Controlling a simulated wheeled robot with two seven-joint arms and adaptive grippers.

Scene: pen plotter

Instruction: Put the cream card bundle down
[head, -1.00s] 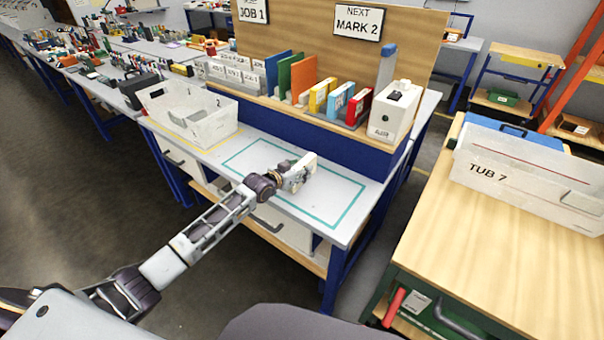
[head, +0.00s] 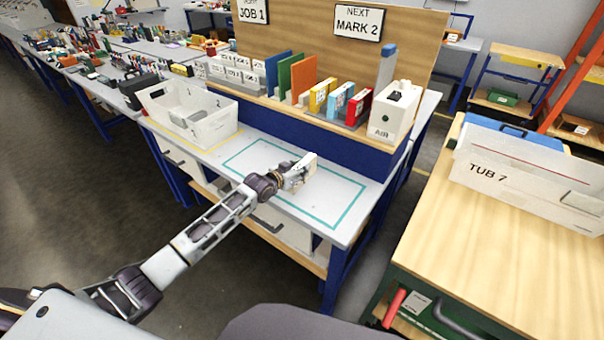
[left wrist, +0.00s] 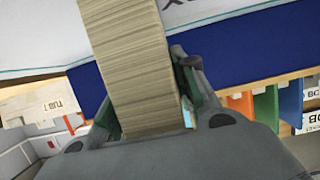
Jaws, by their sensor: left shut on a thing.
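The cream card bundle (left wrist: 130,65) fills the middle of the left wrist view as a thick stack with its layered edges showing. It stands between the two fingers of my left gripper (left wrist: 145,100), which is shut on it. In the head view the left gripper (head: 298,174) is over the worktop (head: 330,222), inside the teal outline, with a small cream end of the bundle at its tip. I cannot tell whether the bundle touches the worktop. My right gripper is not in view.
A white divided bin (head: 222,128) stands left of the outline. Behind is a blue-faced ledge with colored folders, small boxes and a white AIR box (head: 392,112). TUB 7 (head: 520,180) sits on a wooden-topped cart at right. The outlined area around the gripper is clear.

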